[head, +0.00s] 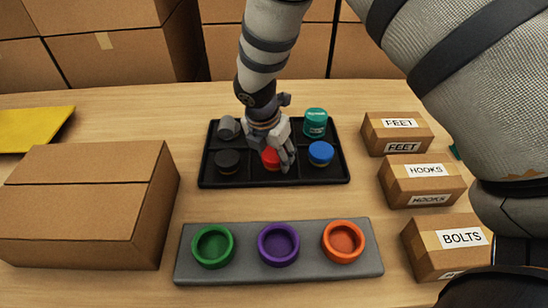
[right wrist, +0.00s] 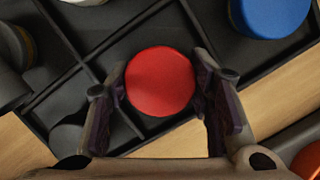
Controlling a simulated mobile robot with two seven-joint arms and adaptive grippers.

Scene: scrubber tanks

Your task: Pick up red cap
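The red cap (head: 270,158) sits in the front middle compartment of the black divided tray (head: 212,181). My right gripper (head: 276,158) reaches down over it from the back and hides part of it in the head view. In the right wrist view the round red cap (right wrist: 160,81) lies between the two fingers of my right gripper (right wrist: 160,85). The fingers press close against its left and right sides with no clear gap. The cap appears still down in the tray. My left gripper is not in view.
A blue cap (head: 321,152) is right of the gripper, a dark cap (head: 228,160) left, a teal-lidded jar (head: 315,122) behind. A grey holder (head: 188,270) with green, purple and orange rings lies in front. Cardboard boxes (head: 75,228) flank the tray.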

